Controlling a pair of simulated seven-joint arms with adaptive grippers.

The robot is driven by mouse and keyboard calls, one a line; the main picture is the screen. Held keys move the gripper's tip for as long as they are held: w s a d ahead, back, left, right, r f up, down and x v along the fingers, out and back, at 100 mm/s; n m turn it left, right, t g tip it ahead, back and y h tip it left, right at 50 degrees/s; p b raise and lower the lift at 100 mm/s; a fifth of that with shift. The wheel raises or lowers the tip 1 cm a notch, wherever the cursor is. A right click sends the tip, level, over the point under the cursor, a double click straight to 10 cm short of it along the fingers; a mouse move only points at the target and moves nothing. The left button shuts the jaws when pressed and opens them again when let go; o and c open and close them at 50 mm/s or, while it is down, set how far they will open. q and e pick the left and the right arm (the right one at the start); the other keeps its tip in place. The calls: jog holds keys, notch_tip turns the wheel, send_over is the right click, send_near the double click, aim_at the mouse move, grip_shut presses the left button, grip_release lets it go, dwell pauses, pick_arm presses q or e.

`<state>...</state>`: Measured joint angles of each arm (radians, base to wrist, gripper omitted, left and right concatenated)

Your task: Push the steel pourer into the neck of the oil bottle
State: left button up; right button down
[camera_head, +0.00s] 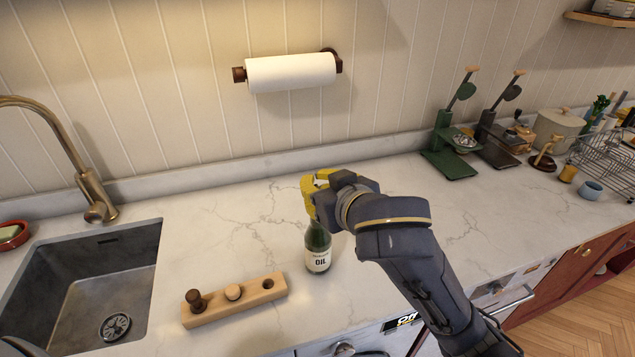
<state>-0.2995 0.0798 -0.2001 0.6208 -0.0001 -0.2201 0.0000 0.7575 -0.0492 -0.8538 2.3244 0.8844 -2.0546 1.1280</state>
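The oil bottle (318,255) is dark green glass with a white "OIL" label and stands upright on the marble counter. My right gripper (313,195), with yellow fingers, is right at the top of the bottle and hides its mouth. I cannot tell whether the fingers are shut or touch the bottle. The steel pourer cannot be made out; anything between the fingers is hidden. A wooden block (215,317) lies left of the bottle, holding a dark stopper (195,299) and a pale wooden stopper (233,291), with an empty hole at its right end. My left gripper is not in view.
A sink (85,285) with a brass tap (95,200) is at the left. A paper towel roll (290,72) hangs on the wall. Green and dark stands (450,160), a pot (555,130) and a wire rack (605,160) are at the right. The counter behind the bottle is clear.

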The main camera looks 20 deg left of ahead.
jog(key=shift+w+a+m+t+h, duration=0.1)
jog(key=shift+a+m+t+h, duration=0.1)
jog(key=shift+m+t+h, duration=0.15)
dwell(0.9)
jog(key=shift+f, duration=0.9)
dwell(0.8)
jog(key=c, duration=1.5)
grip_release()
